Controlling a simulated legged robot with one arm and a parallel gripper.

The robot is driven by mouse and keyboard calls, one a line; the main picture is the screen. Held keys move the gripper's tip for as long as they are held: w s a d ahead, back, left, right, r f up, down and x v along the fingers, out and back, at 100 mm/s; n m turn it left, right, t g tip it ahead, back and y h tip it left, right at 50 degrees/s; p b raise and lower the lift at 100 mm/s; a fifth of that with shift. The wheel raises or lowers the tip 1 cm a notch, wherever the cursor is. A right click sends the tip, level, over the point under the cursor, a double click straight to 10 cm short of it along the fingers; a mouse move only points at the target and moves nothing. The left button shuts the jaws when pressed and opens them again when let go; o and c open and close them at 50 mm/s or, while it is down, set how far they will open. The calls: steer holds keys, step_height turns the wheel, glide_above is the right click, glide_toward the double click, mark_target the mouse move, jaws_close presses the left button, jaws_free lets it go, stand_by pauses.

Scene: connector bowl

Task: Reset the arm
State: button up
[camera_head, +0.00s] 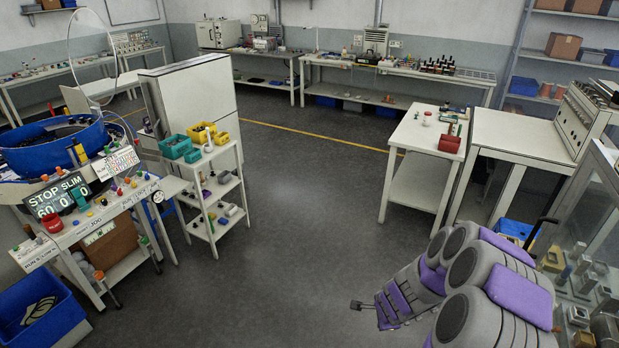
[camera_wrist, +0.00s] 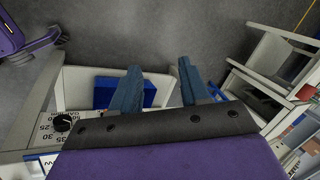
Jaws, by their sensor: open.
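My gripper (camera_wrist: 159,65) shows in the wrist view with its two blue-grey fingers apart and nothing between them. Grey floor shows beyond the fingertips. The fingers overlap the view of a white-walled stand with a blue bin (camera_wrist: 103,92) behind them; I cannot tell how far off it is. In the head view, purple and grey parts of my own body fill the lower right; I cannot clearly make out the gripper's fingers there.
A blue bowl (camera_head: 40,158) tops the bench at left, beside a small white shelf cart (camera_head: 213,195). White tables (camera_head: 408,132) stand at right, near a glass-fronted cabinet (camera_head: 603,215). A blue crate (camera_head: 60,325) sits at lower left. The middle floor (camera_head: 300,210) is clear.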

steer(key=a+r+n+y+b, duration=0.1)
steer(key=a+r+n+y, duration=0.3)
steer(key=a+r, duration=0.5)
steer(key=s+a+r+n+g+b, duration=0.1)
steer(key=s+a+r+n, duration=0.5)
steer(key=s+r, duration=0.25)
steer(key=s+d+r+n+g+h+b, duration=0.1)
steer(key=s+d+r+n, duration=0.1)
steer(key=s, duration=0.7)
steer(key=s+d+r+n+g+h+b, duration=0.1)
steer(key=s+d+r+n+g, duration=0.1)
steer(key=s, duration=0.7)
steer(key=s+d+r+n+g+h, duration=0.1)
steer(key=s+d+r+n+g, duration=0.1)
steer(key=s, duration=0.8)
steer(key=shift+d+r+n+h+b, duration=0.3)
steer(key=shift+d+r+n+b, duration=0.15)
steer(key=shift+n, duration=0.35)
steer(key=shift+s, duration=0.15)
